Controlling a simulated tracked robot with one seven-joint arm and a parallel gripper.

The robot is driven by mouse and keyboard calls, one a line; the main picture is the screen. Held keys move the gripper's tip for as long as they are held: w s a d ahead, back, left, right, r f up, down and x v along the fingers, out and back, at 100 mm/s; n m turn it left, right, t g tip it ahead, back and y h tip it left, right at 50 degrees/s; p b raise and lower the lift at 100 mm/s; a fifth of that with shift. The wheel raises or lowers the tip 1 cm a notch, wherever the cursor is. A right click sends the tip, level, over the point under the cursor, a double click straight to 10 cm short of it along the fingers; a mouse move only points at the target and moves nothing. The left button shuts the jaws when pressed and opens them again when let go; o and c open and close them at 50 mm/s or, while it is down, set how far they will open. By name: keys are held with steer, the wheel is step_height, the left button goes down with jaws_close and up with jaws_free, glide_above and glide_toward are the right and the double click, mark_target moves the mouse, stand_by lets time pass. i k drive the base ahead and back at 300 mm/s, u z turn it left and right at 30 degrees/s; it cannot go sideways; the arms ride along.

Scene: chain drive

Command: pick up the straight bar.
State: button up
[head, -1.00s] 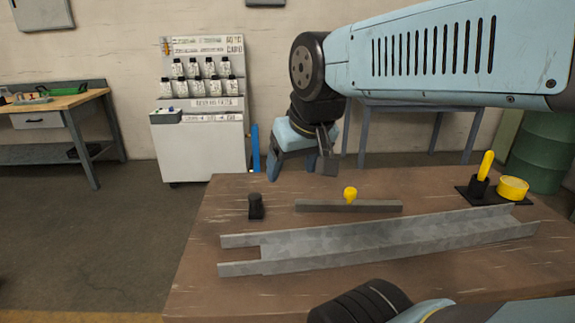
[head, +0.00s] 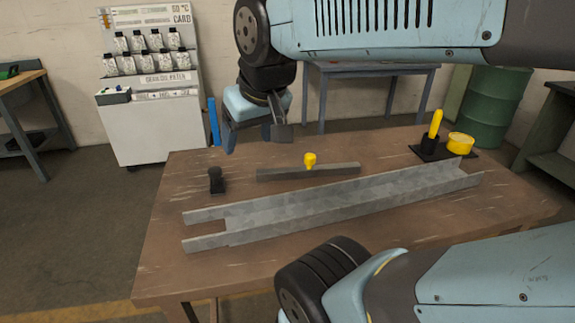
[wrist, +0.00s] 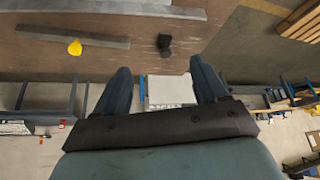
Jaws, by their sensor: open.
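The straight bar (head: 330,171) is a grey flat bar lying on the brown table, with a yellow knob (head: 310,159) at its middle. In the wrist view the bar (wrist: 100,40) lies at upper left, with the yellow knob (wrist: 75,47) beside its edge. My gripper (head: 254,137) is open and empty, above the table's far edge, to the left of and beyond the bar, and touching nothing that I can see. In the wrist view my gripper (wrist: 160,72) has its two fingers wide apart, with the bar outside them to the left.
A long grey channel (head: 340,206) lies in front of the bar. A small black post (head: 216,181) stands left of it. A black holder with a yellow handle (head: 435,125) and a yellow cup (head: 460,143) are at the back right. The table's left front is clear.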

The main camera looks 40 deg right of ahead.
mark_target(310, 171)
steer(key=u, duration=1.1)
steer(key=k, duration=1.7)
steer(key=z, duration=0.7)
steer(key=i, duration=1)
